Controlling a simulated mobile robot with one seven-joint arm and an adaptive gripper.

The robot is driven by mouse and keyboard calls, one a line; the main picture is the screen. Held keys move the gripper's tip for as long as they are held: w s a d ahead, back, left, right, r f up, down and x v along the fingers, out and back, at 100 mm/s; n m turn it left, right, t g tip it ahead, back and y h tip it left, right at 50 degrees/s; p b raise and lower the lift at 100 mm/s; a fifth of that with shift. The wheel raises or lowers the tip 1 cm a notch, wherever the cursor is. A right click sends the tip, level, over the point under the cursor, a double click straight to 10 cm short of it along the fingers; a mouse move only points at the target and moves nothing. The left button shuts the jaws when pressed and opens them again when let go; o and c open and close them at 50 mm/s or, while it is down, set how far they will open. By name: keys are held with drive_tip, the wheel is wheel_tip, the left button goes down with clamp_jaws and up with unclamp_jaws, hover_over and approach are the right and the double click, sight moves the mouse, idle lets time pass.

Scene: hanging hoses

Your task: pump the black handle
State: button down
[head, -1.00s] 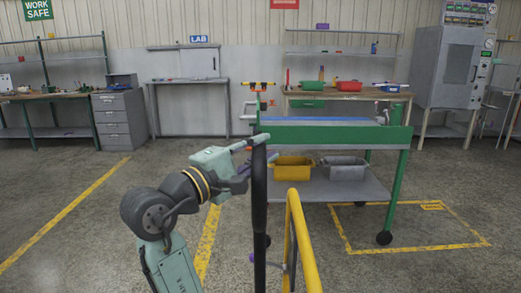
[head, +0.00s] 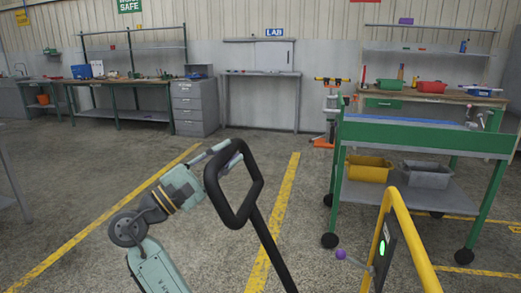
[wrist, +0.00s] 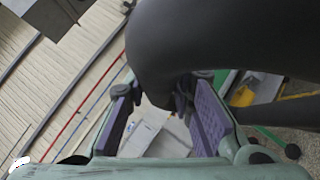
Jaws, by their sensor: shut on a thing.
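The black handle (head: 245,205) is a long bar with a closed loop at its top, in the middle of the head view. It leans, with the loop up and left and the bar running down to the right. My gripper (head: 226,156) is at the upper left edge of the loop and shut on it. In the wrist view, the dark loop (wrist: 215,40) fills the upper right, and its lower curve sits between the purple pads of my gripper (wrist: 162,100). The foot of the handle is out of view.
A yellow rail (head: 412,235) stands right of the handle, with a green-lit panel (head: 383,246) and a purple knob (head: 341,254). A green cart (head: 425,138) holding a yellow bin (head: 368,170) stands behind. Floor on the left is mostly clear.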

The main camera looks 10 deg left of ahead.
drive_tip(key=a+f+n+t+b, duration=0.1)
drive_tip(key=a+f, duration=0.3)
drive_tip(key=a, duration=0.4)
drive_tip(key=shift+a+f+n+y, duration=0.2)
drive_tip(key=shift+a+n+y, duration=0.1)
drive_tip(key=shift+a+n, duration=0.1)
drive_tip(key=c, duration=1.4)
unclamp_jaws()
drive_tip(key=shift+o, duration=0.2)
drive_tip(key=shift+f, duration=0.1)
drive_tip(key=v, duration=1.2)
